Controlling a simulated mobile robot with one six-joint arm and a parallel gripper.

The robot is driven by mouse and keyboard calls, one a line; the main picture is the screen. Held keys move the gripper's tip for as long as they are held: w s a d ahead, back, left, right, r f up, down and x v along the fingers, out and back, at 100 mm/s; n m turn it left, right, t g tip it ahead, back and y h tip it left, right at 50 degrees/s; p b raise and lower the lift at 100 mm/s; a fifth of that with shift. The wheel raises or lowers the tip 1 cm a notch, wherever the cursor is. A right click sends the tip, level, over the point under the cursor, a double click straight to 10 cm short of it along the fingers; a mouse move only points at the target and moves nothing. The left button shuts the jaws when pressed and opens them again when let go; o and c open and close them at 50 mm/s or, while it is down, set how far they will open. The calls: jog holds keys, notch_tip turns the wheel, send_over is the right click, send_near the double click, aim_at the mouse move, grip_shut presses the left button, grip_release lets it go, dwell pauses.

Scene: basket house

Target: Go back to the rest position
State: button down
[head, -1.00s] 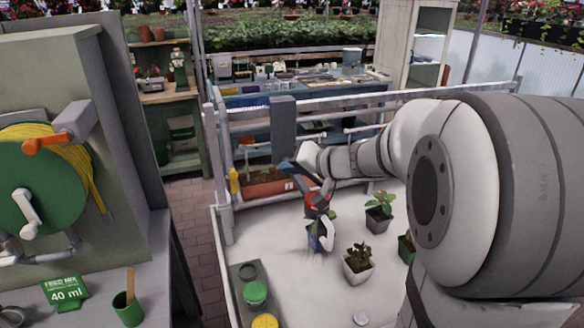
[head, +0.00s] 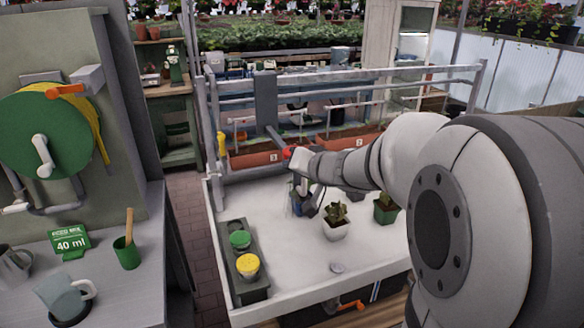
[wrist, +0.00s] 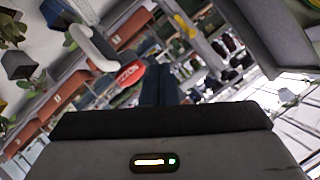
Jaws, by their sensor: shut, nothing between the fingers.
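My gripper (wrist: 159,84) is shut and empty. Its two dark fingers lie together in the middle of the wrist view, above the dark palm with its small lit display. In the head view my arm reaches in from the right, and its end is held in the air above the back of the white bench (head: 290,254). The fingers are small there and hard to tell from the rails behind.
A white pot (head: 335,231) and a green pot (head: 385,213) with plants stand on the bench below my arm. Red planters (head: 255,159) and rails line the back. A grey tray holds green and yellow lids. A hose reel (head: 45,135) stands left.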

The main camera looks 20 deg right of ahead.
jog(key=s+d+f+g+h, duration=0.25)
jog(key=s+d+h, duration=0.25)
jog(key=s+h, duration=0.3)
jog(key=s+a+f+n+g+y, duration=0.1)
jog(key=s+a+f+n+g, duration=0.1)
jog(key=s, duration=0.7)
jog(key=s+a+f+n+g+y, duration=0.2)
jog(key=s+a+f+g, duration=0.3)
jog(key=s, duration=0.4)
jog(key=shift+s+a+f+y, duration=0.35)
jog(key=shift+a+f, duration=0.1)
jog(key=shift+a, duration=0.15)
